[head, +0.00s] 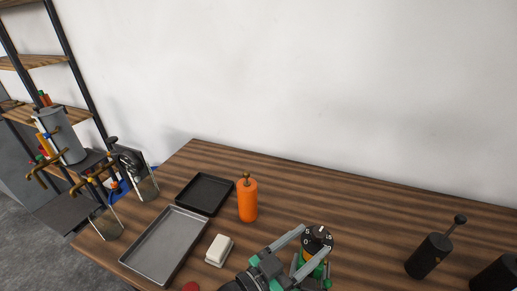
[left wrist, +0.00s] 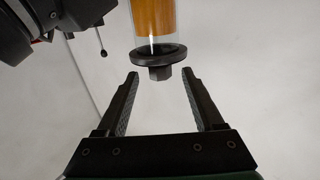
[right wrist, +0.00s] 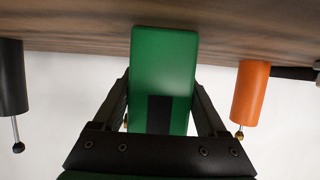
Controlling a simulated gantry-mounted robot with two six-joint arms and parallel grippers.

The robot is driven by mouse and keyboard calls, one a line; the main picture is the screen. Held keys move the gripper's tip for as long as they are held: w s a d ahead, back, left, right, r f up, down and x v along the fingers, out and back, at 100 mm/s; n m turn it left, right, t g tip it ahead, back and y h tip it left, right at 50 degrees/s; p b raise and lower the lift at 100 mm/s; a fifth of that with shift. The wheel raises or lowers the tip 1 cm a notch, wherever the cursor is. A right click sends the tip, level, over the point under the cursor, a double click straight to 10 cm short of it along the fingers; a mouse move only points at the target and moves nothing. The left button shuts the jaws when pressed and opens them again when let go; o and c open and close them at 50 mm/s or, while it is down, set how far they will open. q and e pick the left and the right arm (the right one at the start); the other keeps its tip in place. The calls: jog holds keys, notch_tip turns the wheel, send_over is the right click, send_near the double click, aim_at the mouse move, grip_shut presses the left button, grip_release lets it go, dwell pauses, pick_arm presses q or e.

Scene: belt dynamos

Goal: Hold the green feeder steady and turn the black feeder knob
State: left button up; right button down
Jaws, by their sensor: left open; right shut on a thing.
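The green feeder (right wrist: 165,75) is a green block with a black patch, upside down in the right wrist view. My right gripper (right wrist: 163,105) is shut on its sides. In the left wrist view an orange-filled clear tube (left wrist: 157,20) ends in a black disc with a hexagonal black feeder knob (left wrist: 160,73). My left gripper (left wrist: 161,82) is open, its fingers on either side of the knob with gaps. In the head view the left gripper (head: 313,242) reaches beside the black top (head: 317,236) of the feeder; the lower body is partly hidden.
An orange cylinder (head: 247,200) stands left of the feeder. A black cylinder with a ball-ended rod (head: 428,256) stands to the right, another dark object (head: 497,274) beyond it. A grey tray (head: 165,245), a black tray (head: 204,194) and a white block (head: 219,250) lie left.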

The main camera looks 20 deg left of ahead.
pick_arm(q)
jog(key=r+v, duration=0.1)
jog(key=v, duration=0.4)
jog(key=a+r+t, duration=0.3)
jog(key=r, duration=0.9)
jog(key=s+a+r+t, duration=0.1)
jog(key=a+r+t, duration=0.2)
jog(key=r, duration=0.9)
jog(key=shift+m+t+y, duration=0.3)
jog(key=shift+m+y, duration=0.1)
jog(key=shift+d, duration=0.15)
jog(key=n+g, duration=0.1)
jog(key=g, duration=0.5)
send_near(323, 230)
jog(key=f, duration=0.1)
jog(key=x, duration=1.2)
jog(key=shift+w+f, duration=0.1)
jog(key=shift+w, duration=0.15)
